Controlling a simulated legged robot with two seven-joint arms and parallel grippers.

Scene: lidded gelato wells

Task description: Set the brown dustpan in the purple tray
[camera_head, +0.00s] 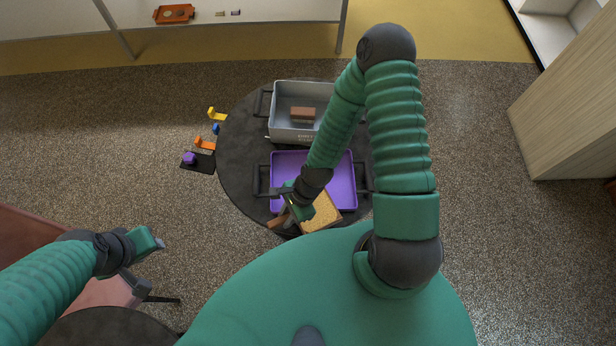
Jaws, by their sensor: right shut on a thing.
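The purple tray (342,187) lies on the round dark table, with a black handle at each side. My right gripper (290,207) is low over the tray's front left part and shut on the brown dustpan (278,222). A brown, handle-like part of it sticks out to the lower left of the fingers, near the tray's front edge. The gripper hides much of the rest. I cannot tell whether the dustpan touches the tray. My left gripper (155,242) is away to the left, off the table; its finger gap is not clear.
A tan speckled square (322,212) with a brown edge overlaps the tray's front. A grey bin (292,133) holding a brown block (303,113) stands behind the tray on the round table (236,150). Small coloured items, including a yellow one (216,114), lie left of the table.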

